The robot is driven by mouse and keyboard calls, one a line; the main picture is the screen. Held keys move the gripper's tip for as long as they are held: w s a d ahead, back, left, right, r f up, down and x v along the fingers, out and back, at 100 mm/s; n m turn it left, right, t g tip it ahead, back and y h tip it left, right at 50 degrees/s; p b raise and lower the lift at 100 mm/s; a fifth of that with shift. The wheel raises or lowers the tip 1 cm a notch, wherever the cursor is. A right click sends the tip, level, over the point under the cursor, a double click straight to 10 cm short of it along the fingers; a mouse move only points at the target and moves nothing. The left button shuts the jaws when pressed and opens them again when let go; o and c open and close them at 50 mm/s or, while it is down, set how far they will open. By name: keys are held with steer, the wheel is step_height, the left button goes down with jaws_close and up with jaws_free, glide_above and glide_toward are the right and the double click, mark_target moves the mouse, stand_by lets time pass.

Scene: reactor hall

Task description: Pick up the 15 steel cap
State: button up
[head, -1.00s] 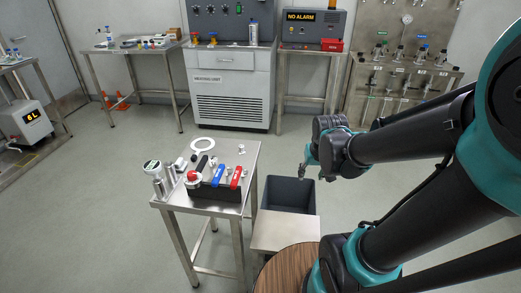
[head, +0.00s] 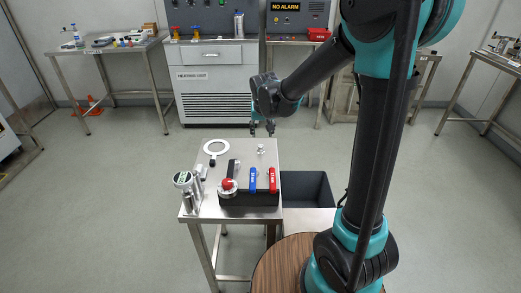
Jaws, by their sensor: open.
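A small steel piece (head: 261,149) stands near the back right of the small steel table (head: 205,217). It looks like a cap, but I cannot read a 15 on it. My gripper (head: 262,129) points down, open and empty, just behind and above that piece, apart from it. More small metal parts sit by the front left, around a round gauge (head: 183,178) and upright steel cylinders (head: 196,190); I cannot tell whether any is a cap.
A black block with a red knob (head: 228,184), a blue handle (head: 252,178) and a red handle (head: 272,178) fills the table's front. A white ring (head: 215,147) lies at the back left. A dark bin (head: 308,188) stands right of the table.

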mark_target(261, 145)
steer(key=shift+x, duration=4.85)
steer(key=shift+a, duration=0.15)
steer(key=shift+c, duration=0.2)
jaws_close()
